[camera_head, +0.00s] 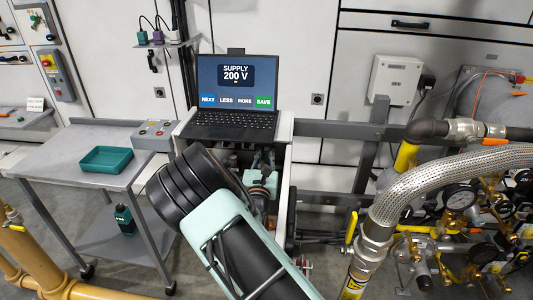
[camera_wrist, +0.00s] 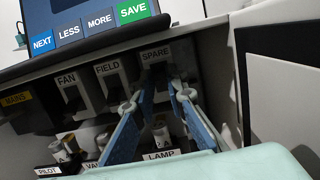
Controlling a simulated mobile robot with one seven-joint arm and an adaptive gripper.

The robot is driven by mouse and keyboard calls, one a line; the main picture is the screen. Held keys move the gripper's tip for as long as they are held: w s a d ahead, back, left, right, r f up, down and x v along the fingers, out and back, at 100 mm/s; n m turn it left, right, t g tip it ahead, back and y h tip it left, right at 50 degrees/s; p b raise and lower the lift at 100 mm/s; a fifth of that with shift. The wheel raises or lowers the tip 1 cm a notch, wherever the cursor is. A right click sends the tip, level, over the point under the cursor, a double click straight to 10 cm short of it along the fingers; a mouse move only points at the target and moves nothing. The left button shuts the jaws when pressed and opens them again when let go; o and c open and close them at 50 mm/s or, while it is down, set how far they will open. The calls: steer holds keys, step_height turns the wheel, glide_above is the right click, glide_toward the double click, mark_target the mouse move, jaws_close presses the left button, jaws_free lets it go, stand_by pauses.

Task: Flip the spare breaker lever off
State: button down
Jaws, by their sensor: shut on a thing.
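The spare breaker (camera_wrist: 155,60), labelled SPARE, is the rightmost of three breakers on the dark panel in the wrist view. Next to it on the left are the field breaker (camera_wrist: 109,81) and the fan breaker (camera_wrist: 72,92). My gripper (camera_wrist: 161,84) has its blue fingertips at the spare breaker, one on each side just below its label, shut on its lever. The lever is mostly hidden between the fingertips, so its position cannot be told. In the head view my gripper (camera_head: 263,163) reaches into the console under the laptop; the breakers are hidden there.
The laptop (camera_head: 236,92) on top of the console reads SUPPLY 200 V. A cart with a green tray (camera_head: 106,160) stands left. A braided hose (camera_head: 420,180) and gauges fill the right.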

steer(key=shift+w+f+t+b, duration=0.15)
steer(key=shift+f+t+b, duration=0.35)
steer(key=shift+t+b, duration=0.7)
steer(key=shift+w+f+t+b, duration=0.1)
steer(key=shift+f+t+b, duration=0.45)
steer(key=shift+t+b, duration=0.65)
steer(key=shift+w+f+t+b, duration=0.15)
steer(key=shift+f+t+b, duration=0.5)
steer(key=shift+t, duration=0.85)
steer(key=shift+r, duration=0.15)
steer(key=c, duration=1.9)
jaws_free()
steer(key=shift+c, duration=0.2)
steer(key=v, duration=1.2)
steer(key=shift+w, duration=0.15)
